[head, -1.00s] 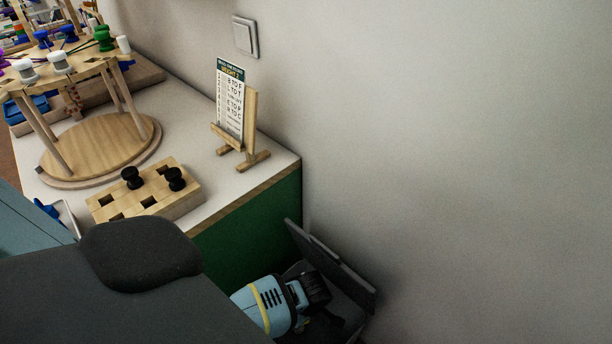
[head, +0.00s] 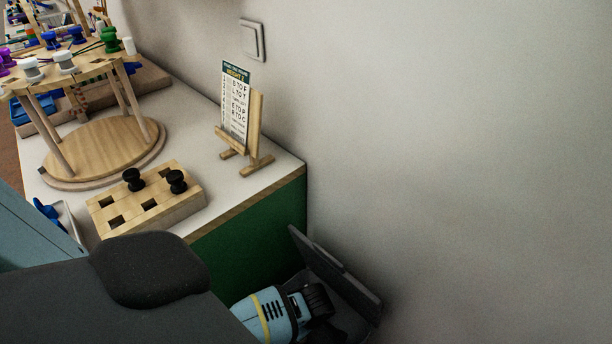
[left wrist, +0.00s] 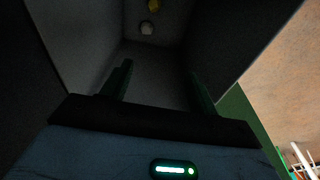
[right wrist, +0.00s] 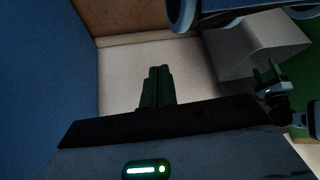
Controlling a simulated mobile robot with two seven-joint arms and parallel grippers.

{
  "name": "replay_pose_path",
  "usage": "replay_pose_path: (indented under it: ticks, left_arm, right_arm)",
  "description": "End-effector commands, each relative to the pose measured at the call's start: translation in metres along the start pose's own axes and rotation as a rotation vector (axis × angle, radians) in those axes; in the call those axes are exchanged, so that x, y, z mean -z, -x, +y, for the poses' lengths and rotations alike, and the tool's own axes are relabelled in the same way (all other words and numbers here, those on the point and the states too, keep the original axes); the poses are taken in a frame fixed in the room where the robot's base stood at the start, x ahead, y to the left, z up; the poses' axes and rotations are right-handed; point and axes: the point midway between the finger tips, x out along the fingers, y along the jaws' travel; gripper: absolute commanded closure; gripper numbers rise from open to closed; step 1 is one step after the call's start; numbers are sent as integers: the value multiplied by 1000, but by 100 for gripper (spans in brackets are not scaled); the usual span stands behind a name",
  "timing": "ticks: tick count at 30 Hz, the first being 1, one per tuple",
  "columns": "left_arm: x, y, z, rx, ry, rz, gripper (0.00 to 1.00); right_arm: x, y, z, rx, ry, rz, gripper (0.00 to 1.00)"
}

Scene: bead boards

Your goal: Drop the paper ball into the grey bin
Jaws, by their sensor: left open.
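In the left wrist view my left gripper (left wrist: 160,88) is open and empty, between the bin's grey inner walls.
A white table with a green end panel (head: 255,237) holds a wooden block with black pegs (head: 150,203), a round wooden stand (head: 95,150) and a card on an easel (head: 235,105). The wall closes off the right.

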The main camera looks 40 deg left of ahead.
Motion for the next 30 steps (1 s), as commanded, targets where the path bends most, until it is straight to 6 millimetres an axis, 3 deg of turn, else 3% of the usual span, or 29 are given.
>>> replay_pose_path:
  ticks: [15, 30]
  left_arm:
    - [0, 69, 1, -3, 0, -1, 40]
    - [0, 77, 0, 0, 0, 0, 40]
  right_arm:
    - [13, 15, -3, -3, -9, 13, 100]
    - [10, 17, -3, -2, -7, 5, 100]
